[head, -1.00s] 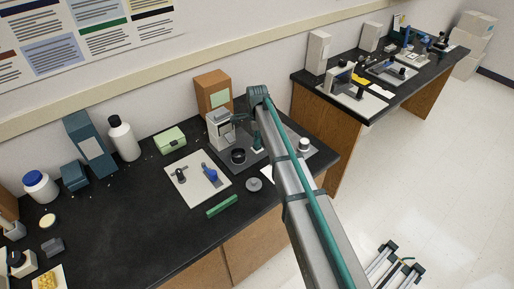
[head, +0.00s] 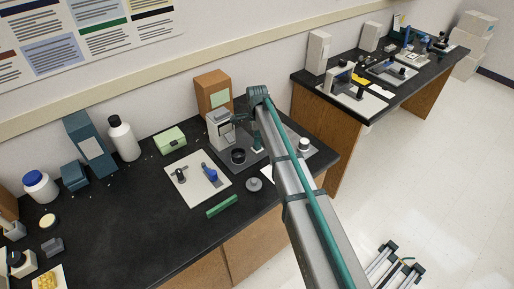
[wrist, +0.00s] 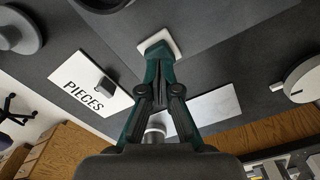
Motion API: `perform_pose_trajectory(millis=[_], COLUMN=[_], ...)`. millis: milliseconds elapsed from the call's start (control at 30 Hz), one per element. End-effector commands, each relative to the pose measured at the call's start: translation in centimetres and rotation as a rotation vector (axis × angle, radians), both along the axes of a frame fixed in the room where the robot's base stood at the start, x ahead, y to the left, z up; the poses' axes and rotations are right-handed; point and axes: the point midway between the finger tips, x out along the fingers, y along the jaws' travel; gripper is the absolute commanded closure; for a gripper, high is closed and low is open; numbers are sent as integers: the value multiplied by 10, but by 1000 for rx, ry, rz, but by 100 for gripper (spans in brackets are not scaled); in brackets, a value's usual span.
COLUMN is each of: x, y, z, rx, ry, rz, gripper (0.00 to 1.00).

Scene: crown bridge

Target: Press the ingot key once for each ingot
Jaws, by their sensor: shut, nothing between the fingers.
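My gripper (wrist: 157,50) is shut and empty, pointing down. In the wrist view its fingertips are over a small white square pad (wrist: 172,42) on a dark grey plate (wrist: 225,45) and hide part of it. I cannot tell whether they touch it. A white card marked PIECES (wrist: 92,92) lies left of the fingers, with a small dark block on it. A plain pale card (wrist: 205,110) lies to the right. I cannot identify any ingot with certainty.
In the head view a grey device (head: 219,128) and a dark round cup (head: 238,156) stand left of the arm. A white-topped knob (head: 303,144) stands to the right. A white board (head: 207,196) and green bar (head: 222,206) lie nearer the front.

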Motion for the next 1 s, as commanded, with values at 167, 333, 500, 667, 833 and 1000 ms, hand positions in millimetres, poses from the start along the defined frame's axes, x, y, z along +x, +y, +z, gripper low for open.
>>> perform_pose_trajectory(millis=[167, 333, 500, 667, 833, 1000], x=[0, 0, 0, 0, 0, 0], y=[0, 0, 0, 0, 0, 0], z=[-5, -10, -14, -19, -19, -19], rx=[0, 0, 0, 0, 0, 0], ry=[0, 0, 0, 0, 0, 0], rz=[0, 0, 0, 0, 0, 0], gripper=[100, 100, 100, 100, 100, 100])
